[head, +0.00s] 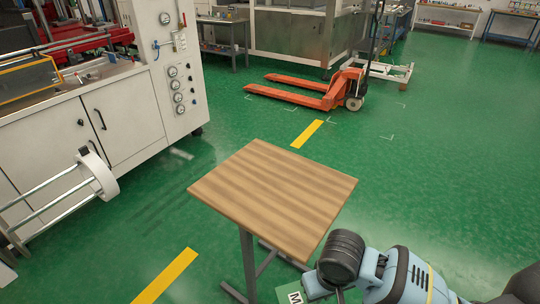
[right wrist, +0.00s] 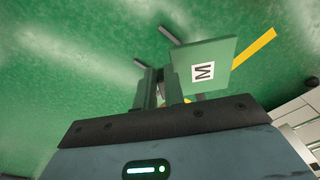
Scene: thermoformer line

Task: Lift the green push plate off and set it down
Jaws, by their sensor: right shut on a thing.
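The green push plate (right wrist: 222,62) shows in the right wrist view with a white label marked M. It is square and hangs just beyond my right gripper (right wrist: 160,88). That gripper is shut on it, though the fingers hide the exact grip point. In the head view only a small part of the plate (head: 283,296) shows at the bottom edge, in front of the wooden table (head: 272,190). The tabletop is bare. The right arm comes in from the bottom right, and its wrist hides part of the grip. My left gripper is not in view.
A white machine (head: 130,115) with gauges stands at the left, with a railed white part (head: 100,172) jutting out. An orange pallet truck (head: 310,92) stands beyond the table. Green floor with yellow marks (head: 307,133) is clear to the right.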

